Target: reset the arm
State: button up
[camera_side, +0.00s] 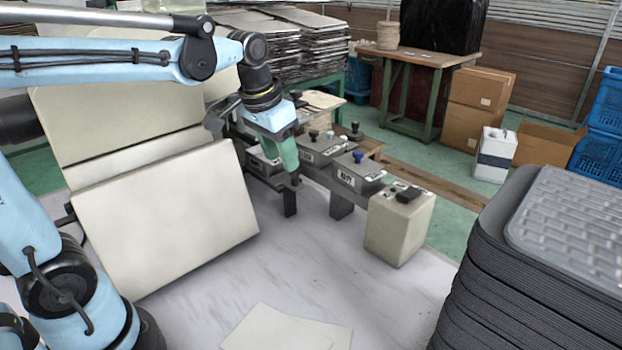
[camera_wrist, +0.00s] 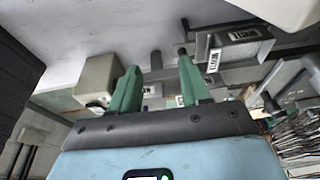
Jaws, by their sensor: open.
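My gripper (camera_side: 291,165) has green fingers and hangs from the blue arm above the white table (camera_side: 300,265), beside a row of grey fixture boxes. In the wrist view the two green fingers of my gripper (camera_wrist: 157,85) stand apart with nothing between them. In the side view, grey boxes with knobs and white labels (camera_side: 357,172) stand just right of and behind the fingers. Labelled boxes (camera_wrist: 235,45) also show beyond the fingertips in the wrist view. Whether a finger touches a box cannot be told.
A beige box with a black top (camera_side: 400,225) stands at the row's right end. Large cream panels (camera_side: 170,215) lean at the left. Flat sheets (camera_side: 285,330) lie at the table front. A tall stack of dark trays (camera_side: 500,270) stands at right. The table's middle is clear.

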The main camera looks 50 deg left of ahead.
jog(key=s+d+f+t, duration=0.3)
jog(key=s+f+t, duration=0.1)
jog(key=s, duration=0.4)
jog(key=shift+s+d+f, duration=0.25)
jog(key=shift+f, duration=0.35)
